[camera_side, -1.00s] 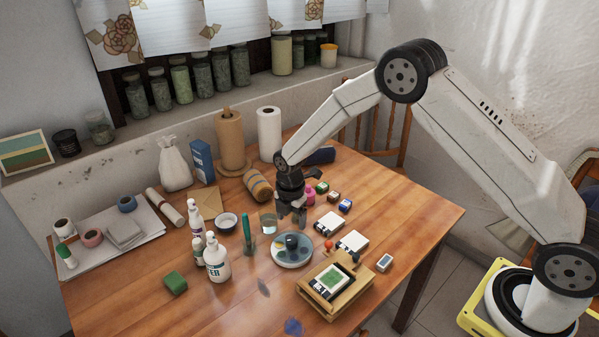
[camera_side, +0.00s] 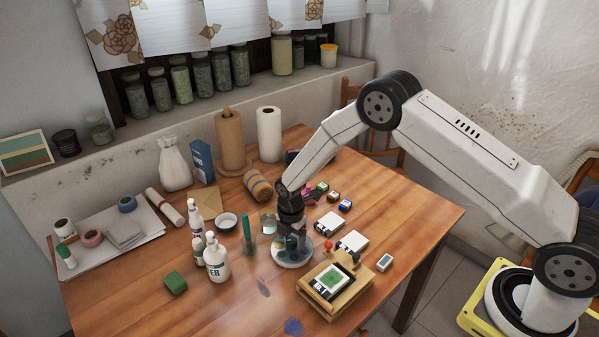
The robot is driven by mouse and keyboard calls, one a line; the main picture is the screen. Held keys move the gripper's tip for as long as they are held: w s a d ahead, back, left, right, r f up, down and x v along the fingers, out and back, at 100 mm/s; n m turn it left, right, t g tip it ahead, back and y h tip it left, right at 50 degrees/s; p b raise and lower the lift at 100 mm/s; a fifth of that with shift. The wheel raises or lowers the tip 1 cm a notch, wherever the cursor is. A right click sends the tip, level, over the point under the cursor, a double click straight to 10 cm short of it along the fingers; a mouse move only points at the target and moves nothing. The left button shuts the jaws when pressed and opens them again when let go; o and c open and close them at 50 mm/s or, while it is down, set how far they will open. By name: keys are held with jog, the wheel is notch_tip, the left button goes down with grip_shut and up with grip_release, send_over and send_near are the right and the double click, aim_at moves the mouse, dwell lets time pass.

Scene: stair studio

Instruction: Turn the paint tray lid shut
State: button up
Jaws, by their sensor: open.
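The paint tray (camera_side: 282,261) is a round, pale dish on the wooden table, left of the wooden press. In the earlier frame a dark round knob shows at its middle; now my gripper mostly hides it. My gripper (camera_side: 292,246) points straight down over the tray, its fingers low around or beside the knob. The fingers are open. I cannot tell whether they touch the knob, or how the lid is turned.
A wooden press (camera_side: 336,302) with a green pad stands in front right. A red-knobbed stamp (camera_side: 328,245) and white boxes (camera_side: 352,242) sit close on the right.

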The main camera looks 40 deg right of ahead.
jog(key=shift+f, duration=0.25)
grip_shut()
